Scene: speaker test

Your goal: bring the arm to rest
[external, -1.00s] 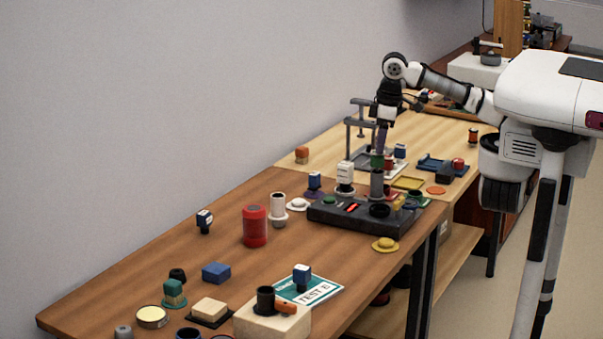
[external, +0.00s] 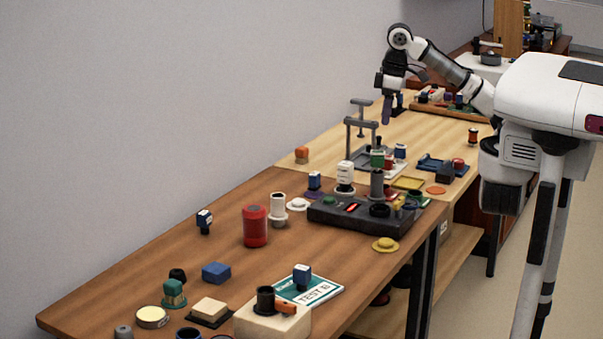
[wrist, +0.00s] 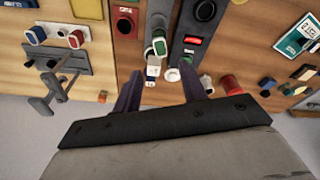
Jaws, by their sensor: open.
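My gripper (external: 391,108) hangs pointing down above the far, lighter table, higher than the grey stand. In the wrist view its two dark purple fingers (wrist: 161,95) are spread apart with nothing held between them. My arm is bent at the elbow and reaches out from my white body at the right.
A grey stand (external: 362,124) rises just below and left of the gripper. A black box with a red display (external: 335,213) stands on the brown table (external: 130,285), among several stamps, a red canister (external: 255,227) and a booklet (external: 322,290). The air around the gripper is clear.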

